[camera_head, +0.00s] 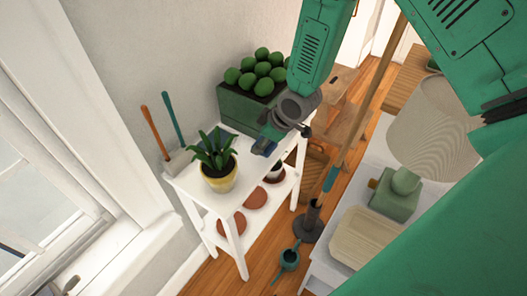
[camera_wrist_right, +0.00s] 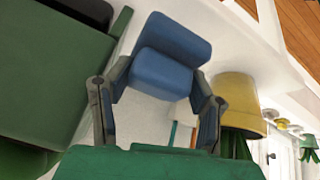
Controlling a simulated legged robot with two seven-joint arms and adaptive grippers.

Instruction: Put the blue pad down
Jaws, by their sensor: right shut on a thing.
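My right gripper (camera_head: 276,134) is above the white shelf stand (camera_head: 187,186), between the green planter and the yellow pot. It is shut on the blue pad (camera_head: 263,146), which shows as a small blue piece below the fingers. In the right wrist view the blue pad (camera_wrist_right: 168,60) sits between the two dark fingers of the right gripper (camera_wrist_right: 160,85), with the white shelf top behind it. I cannot tell whether the pad touches the shelf. My left gripper is not in view.
The green planter (camera_head: 238,108) with round green plants stands at the back of the shelf. A yellow pot (camera_head: 220,180) with a leafy plant stands at the front. Two hand tools (camera_head: 163,130) are near the wall. A wooden pole (camera_head: 365,105) rises beside the stand.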

